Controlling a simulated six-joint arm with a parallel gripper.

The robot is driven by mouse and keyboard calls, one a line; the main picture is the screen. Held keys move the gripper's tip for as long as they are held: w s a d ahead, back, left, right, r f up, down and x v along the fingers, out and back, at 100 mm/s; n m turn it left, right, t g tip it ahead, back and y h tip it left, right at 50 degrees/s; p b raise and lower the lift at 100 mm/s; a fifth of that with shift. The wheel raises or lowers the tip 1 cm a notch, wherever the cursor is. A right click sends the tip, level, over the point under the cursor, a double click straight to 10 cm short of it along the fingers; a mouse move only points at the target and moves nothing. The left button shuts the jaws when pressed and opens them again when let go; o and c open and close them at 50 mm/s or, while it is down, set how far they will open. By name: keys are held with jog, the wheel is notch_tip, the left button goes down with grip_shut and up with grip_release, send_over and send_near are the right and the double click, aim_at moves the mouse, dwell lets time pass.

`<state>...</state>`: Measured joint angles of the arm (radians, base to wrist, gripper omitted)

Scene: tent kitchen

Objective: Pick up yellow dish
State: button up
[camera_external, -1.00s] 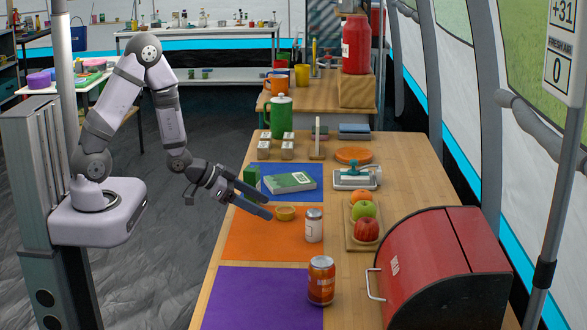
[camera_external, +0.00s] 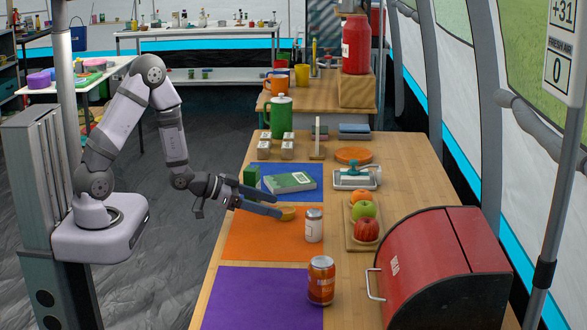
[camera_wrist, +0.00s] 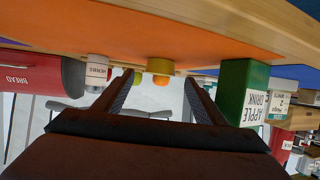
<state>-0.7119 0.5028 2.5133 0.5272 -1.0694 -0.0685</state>
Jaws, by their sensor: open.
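The small yellow dish (camera_external: 287,213) sits on the orange mat (camera_external: 262,240), near its far edge. My gripper (camera_external: 279,201) is open and low over the table, reaching in from the left. In the external view one finger is just in front of the dish and partly covers it. In the wrist view the two fingers (camera_wrist: 157,82) stand apart with nothing gripped. I cannot tell whether a finger touches the dish.
An orange can (camera_external: 321,280) stands on the purple mat (camera_external: 250,300). A red bread box (camera_external: 435,265) is at right.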

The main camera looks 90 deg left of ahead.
aim_at(285, 209)
jog(key=shift+w, duration=0.15)
jog(key=shift+x, duration=2.5)
jog(key=shift+c, duration=0.6)
jog(key=c, duration=1.1)
